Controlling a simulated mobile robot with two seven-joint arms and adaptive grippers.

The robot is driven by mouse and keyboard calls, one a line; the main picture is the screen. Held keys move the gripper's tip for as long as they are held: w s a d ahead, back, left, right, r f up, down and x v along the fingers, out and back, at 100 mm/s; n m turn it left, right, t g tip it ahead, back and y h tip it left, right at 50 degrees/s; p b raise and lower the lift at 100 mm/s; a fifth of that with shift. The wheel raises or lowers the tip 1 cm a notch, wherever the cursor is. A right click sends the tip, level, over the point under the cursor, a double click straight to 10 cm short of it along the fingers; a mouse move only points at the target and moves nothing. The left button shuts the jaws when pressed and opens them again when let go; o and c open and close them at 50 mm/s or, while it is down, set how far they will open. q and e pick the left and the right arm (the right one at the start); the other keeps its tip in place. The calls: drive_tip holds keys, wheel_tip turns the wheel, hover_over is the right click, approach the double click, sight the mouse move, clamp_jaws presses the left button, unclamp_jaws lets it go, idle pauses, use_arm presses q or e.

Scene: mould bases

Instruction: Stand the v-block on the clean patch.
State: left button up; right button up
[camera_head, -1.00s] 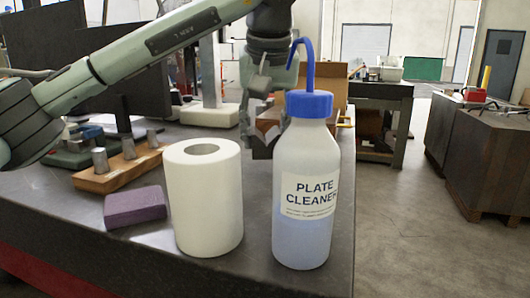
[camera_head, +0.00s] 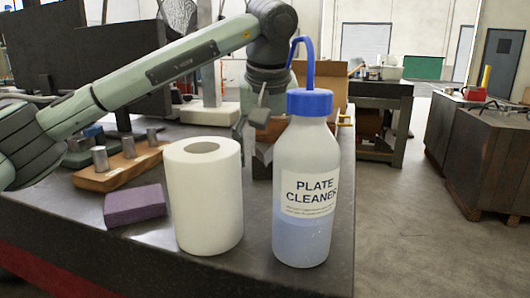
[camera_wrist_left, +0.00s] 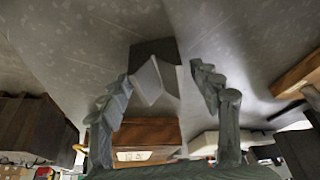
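The v-block (camera_wrist_left: 155,75), a dark grey block with paler slanted faces, shows in the left wrist view, on or close over the grey mottled plate (camera_wrist_left: 75,45). My left gripper (camera_wrist_left: 165,88) has its fingers spread on both sides of the block, with a clear gap at the right finger. The block is hard to make out there. I cannot pick out the clean patch. My right gripper is not in view.
A plate cleaner bottle (camera_head: 301,190), a white paper roll (camera_head: 205,205) and a purple sponge (camera_head: 134,205) stand near the front. A wooden holder with metal pins (camera_head: 118,170) lies at left. A cardboard box (camera_head: 333,85) is behind. The plate's right edge is close to the bottle.

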use_arm(q)
drive_tip(key=shift+r, duration=0.15)
drive_tip(key=v, duration=1.2)
drive_tip(key=shift+a, duration=0.1)
